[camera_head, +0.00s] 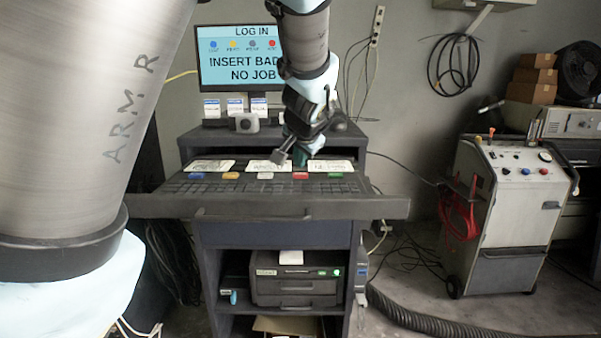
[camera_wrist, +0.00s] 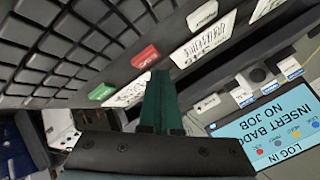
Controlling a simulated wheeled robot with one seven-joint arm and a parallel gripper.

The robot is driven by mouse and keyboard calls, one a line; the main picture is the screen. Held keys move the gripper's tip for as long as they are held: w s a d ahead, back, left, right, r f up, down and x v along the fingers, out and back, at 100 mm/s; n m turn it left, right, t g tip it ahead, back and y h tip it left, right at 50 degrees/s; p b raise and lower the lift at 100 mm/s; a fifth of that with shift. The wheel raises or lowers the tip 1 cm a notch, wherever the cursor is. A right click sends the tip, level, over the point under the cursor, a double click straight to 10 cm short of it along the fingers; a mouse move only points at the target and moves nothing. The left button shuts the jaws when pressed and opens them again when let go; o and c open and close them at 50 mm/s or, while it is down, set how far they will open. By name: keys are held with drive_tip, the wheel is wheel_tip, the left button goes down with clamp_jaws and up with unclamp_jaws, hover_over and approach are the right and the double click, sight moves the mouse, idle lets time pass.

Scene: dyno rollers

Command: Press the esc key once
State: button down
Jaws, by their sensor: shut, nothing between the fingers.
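A dark keyboard (camera_head: 250,187) lies on the pull-out shelf, with coloured keys along its back edge: blue (camera_head: 196,176), orange (camera_head: 231,175), white (camera_head: 266,176), red (camera_head: 300,175) and green (camera_head: 335,174). Their lettering is too small to read, so I cannot tell which is esc. My gripper (camera_head: 300,160) is shut and empty, above the back of the keyboard near the red key. In the wrist view its green fingers (camera_wrist: 160,80) point toward the red key (camera_wrist: 145,57), apparently apart from it. The green key (camera_wrist: 101,91) and white key (camera_wrist: 202,15) lie on either side.
White label cards (camera_head: 330,166) lie behind the coloured keys. A monitor (camera_head: 240,60) stands behind, reading "LOG IN", "INSERT BAD…", "NO JOB". Several small white-and-blue cards (camera_head: 211,108) stand below it. A wheeled machine (camera_head: 505,200) stands at the right.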

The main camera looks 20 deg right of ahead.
sight(300, 179)
drive_tip(key=shift+r, duration=0.1)
wheel_tip(300, 179, up, 5)
drive_tip(key=p, duration=0.5)
idle(0.7)
